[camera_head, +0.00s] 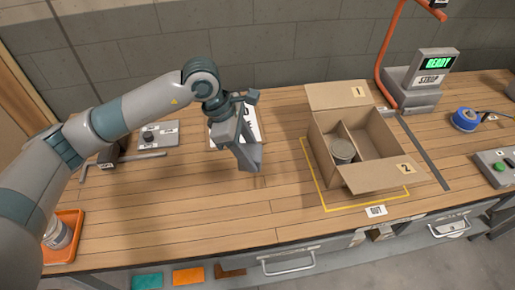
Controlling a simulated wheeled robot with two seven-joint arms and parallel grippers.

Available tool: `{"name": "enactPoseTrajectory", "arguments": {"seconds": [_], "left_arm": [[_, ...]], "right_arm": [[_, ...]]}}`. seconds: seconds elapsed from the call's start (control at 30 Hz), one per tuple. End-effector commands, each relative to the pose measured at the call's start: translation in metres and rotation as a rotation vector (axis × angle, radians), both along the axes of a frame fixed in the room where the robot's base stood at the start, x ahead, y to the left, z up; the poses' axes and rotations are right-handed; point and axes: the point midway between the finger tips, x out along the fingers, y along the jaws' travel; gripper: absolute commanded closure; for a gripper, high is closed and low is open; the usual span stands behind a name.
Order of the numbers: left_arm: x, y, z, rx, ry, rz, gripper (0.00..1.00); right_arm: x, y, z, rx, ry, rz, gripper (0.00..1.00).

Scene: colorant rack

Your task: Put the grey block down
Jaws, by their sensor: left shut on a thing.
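My left gripper (241,143) reaches in from the left and points down over the middle of the wooden workbench. It is shut on the grey block (249,158), which shows at the fingertips. The block is much the same grey as the fingers, so its exact outline is hard to tell. It is held close above the bench top (240,205), and I cannot tell whether it touches the wood. My right gripper is not in view.
A white sheet (222,141) lies behind my gripper. An orange tray (64,253) with a jar is at lower left. The front middle of the bench is clear.

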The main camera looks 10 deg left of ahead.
Motion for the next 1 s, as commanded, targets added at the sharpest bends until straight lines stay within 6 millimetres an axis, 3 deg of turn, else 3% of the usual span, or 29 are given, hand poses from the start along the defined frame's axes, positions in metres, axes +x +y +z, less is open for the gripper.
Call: {"name": "enactPoseTrajectory", "arguments": {"seconds": [0.4, 0.8, 1.0], "left_arm": [[-0.030, 0.057, -0.007, 0.002, 0.003, -0.653, 0.75], [-0.065, 0.115, 0.004, 0.003, 0.002, -1.374, 0.75], [-0.074, 0.130, 0.009, 0.001, 0.001, -1.562, 0.75]], "right_arm": [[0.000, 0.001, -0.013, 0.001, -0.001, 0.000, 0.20], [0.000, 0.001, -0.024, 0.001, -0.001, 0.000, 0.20], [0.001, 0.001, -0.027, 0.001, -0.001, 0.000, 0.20]]}}
